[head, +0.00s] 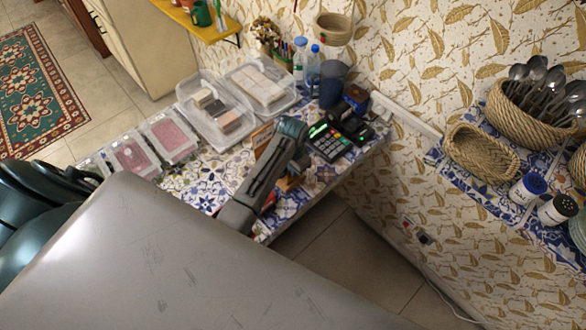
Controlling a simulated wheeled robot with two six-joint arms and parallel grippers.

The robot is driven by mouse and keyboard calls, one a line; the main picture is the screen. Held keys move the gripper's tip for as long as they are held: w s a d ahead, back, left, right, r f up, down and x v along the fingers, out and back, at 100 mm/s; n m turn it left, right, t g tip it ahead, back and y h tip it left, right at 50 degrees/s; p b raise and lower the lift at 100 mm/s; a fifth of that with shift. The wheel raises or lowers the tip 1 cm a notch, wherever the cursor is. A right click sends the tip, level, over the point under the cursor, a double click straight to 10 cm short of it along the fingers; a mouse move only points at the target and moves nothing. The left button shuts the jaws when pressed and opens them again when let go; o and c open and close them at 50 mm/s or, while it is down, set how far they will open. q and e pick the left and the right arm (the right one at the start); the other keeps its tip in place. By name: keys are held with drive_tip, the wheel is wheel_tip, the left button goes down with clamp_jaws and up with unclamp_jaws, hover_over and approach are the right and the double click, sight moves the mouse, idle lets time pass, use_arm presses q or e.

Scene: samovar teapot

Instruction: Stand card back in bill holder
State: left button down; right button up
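My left arm reaches over the blue-and-white tiled table. Its gripper (294,168) is low over the table near the front edge, left of the card terminal, largely hidden by the arm's own links. I cannot tell whether its fingers are open or shut. A small brown wooden piece (286,183) shows beside it, close to the gripper; I cannot tell whether they touch. A brown upright piece (262,138) stands behind the arm, partly covered, and may be the bill holder. I cannot pick out the card for certain. My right gripper is not in view.
A card terminal (329,143), dark cup (333,83) and bottles (314,68) crowd the table's back right. Clear boxes (221,112) and pink-filled trays (132,155) stand left. A large scratched grey surface (180,265) blocks the foreground. Bare tiles (205,188) lie left of my arm.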

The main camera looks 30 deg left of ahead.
use_arm(q)
drive_tip(key=c, duration=1.5)
unclamp_jaws()
drive_tip(key=shift+o, duration=0.2)
drive_tip(key=shift+r, duration=3.5)
